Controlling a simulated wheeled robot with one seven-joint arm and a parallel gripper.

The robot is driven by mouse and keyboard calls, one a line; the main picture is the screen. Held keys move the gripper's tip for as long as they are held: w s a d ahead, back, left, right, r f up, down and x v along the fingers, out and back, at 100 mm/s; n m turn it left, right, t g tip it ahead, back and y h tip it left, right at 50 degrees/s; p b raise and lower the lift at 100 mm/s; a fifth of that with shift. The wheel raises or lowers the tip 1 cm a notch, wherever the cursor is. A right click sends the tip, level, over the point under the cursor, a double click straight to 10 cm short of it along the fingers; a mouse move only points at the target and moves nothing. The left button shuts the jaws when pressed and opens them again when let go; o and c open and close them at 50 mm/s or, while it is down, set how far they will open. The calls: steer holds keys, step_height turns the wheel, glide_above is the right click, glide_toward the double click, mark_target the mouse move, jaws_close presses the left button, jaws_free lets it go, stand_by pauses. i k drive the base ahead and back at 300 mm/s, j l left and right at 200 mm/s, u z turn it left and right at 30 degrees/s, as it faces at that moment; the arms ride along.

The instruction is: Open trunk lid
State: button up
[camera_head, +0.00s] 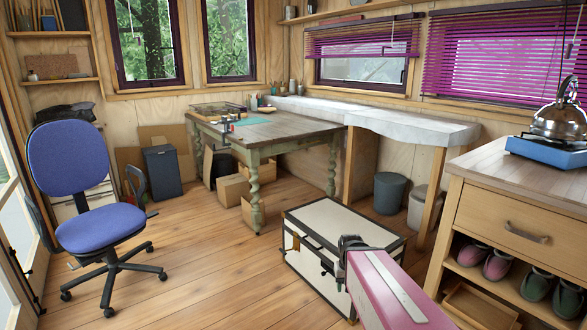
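A cream trunk (303,264) with dark edging and corners stands on the wooden floor, right of centre. Its flat lid (335,224) is down and looks shut. Small dark fittings show on its front face near the lid seam. My pink arm reaches in from the bottom right and covers part of the trunk's front and right side. My dark gripper (350,243) is in front of the lid's near edge in the picture. I cannot tell whether it touches the trunk. Its fingers are too small and overlapped to show whether they are open.
A blue office chair (82,190) stands at left. A green-legged table (262,133) is behind the trunk, with cardboard boxes (232,189) beneath. A wooden cabinet (512,212) with a drawer and shoes stands at right. The floor between chair and trunk is clear.

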mark_target(320, 223)
steer(key=i+l, duration=0.2)
steer(key=i, duration=0.25)
steer(key=i+l, duration=0.2)
steer(key=i, duration=0.3)
steer(key=j+u, duration=0.05)
